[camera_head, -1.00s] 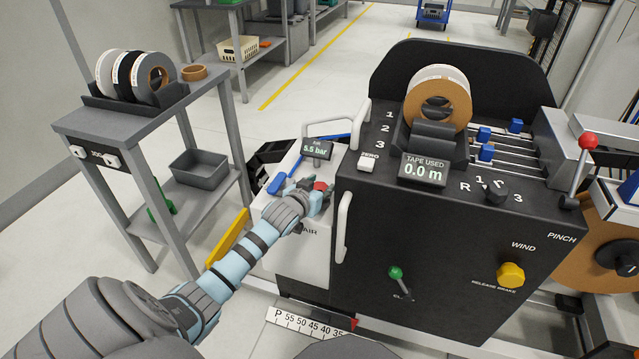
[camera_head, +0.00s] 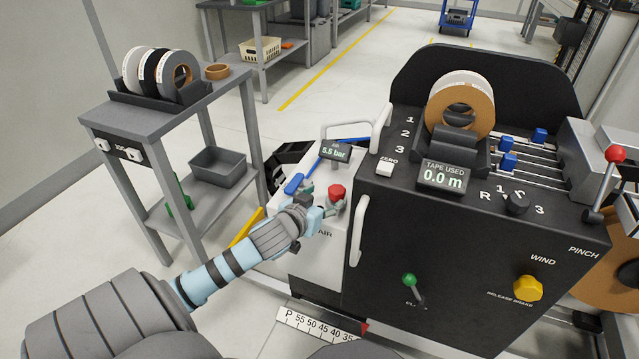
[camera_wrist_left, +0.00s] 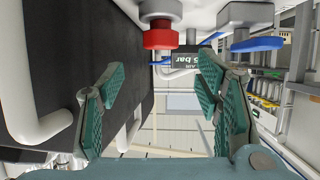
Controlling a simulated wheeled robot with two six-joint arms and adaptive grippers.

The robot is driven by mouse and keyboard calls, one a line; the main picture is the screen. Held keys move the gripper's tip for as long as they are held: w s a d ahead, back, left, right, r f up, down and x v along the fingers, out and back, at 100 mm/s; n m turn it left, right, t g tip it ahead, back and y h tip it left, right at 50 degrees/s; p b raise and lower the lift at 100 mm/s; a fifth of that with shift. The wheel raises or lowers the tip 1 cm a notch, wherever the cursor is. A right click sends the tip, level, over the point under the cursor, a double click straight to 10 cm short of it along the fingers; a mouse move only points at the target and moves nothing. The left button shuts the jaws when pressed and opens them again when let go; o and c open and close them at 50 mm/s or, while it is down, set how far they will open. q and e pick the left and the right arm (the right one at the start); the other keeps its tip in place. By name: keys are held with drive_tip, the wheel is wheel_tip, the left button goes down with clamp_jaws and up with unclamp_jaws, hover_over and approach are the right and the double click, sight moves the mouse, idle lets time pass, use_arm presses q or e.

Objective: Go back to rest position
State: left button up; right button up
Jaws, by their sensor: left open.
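My left gripper (camera_head: 322,203) is in front of the white air unit (camera_head: 318,262) at the left of the black machine. Its jaws are open, with nothing between the fingers. The red knob (camera_head: 337,192) on the unit is just beyond the fingers, and it also shows at the top of the left wrist view (camera_wrist_left: 160,38). In that wrist view the two green finger pads (camera_wrist_left: 160,105) stand wide apart. My right gripper is not seen in either view.
The black machine (camera_head: 440,250) with a white side handle (camera_head: 357,230) stands close to the right of my left gripper. A grey cart (camera_head: 150,125) with tape rolls stands to the left. A blue-handled lever (camera_head: 294,184) and pressure display (camera_head: 335,152) are close by. Open floor lies behind.

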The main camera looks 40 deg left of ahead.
use_arm(q)
drive_tip(key=shift+v, duration=1.15)
